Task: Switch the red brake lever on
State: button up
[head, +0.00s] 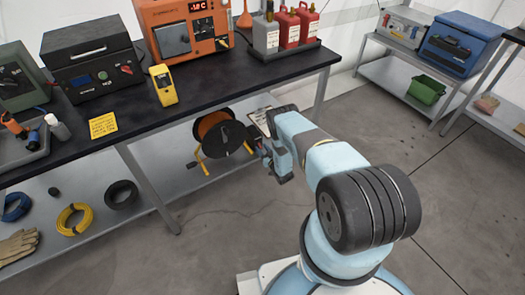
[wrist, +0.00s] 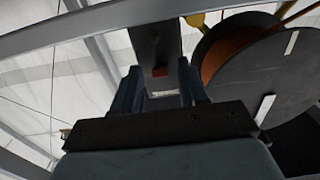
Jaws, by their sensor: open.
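A cable reel (head: 222,138) with orange cable, a dark round side plate and a yellow frame stands on the lower shelf under the bench. It also shows in the wrist view (wrist: 250,65), close on the right. My gripper (head: 270,158) is just right of the reel, below the bench top. In the wrist view my gripper (wrist: 160,82) has its two fingers apart. A dark upright piece with a small dull-red patch (wrist: 160,71) shows between the fingers; I cannot tell whether this is the brake lever or whether the fingers touch it. No lever shows clearly in the head view.
The dark bench top (head: 220,80) is above and left of my gripper and holds an orange device (head: 188,30), a yellow meter (head: 163,85) and red canisters (head: 287,27). A bench leg (head: 321,95) stands at the right.

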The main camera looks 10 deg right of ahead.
aim_at(260, 145)
grip_shut()
jog(key=shift+r, duration=0.1)
dwell(0.4)
notch_tip(260, 145, up, 2)
jog(key=g, duration=0.2)
jog(key=g+h, duration=0.1)
jog(key=g, duration=0.1)
jog(key=shift+w+g+h, duration=0.1)
jog(key=shift+g+h, duration=0.2)
jog(key=shift+g, duration=0.1)
jog(key=g, duration=0.1)
jog(key=r+g+h, duration=0.1)
jog(key=shift+w+g, duration=0.2)
jog(key=shift+g, duration=0.2)
jog(key=shift+w+a+r+g, duration=0.15)
jog(key=shift+w+r+g, duration=0.15)
jog(key=shift+g, duration=0.6)
jog(key=shift+r+h, duration=0.1)
jog(key=shift+h, duration=0.2)
grip_release()
jog(key=shift+s, duration=0.1)
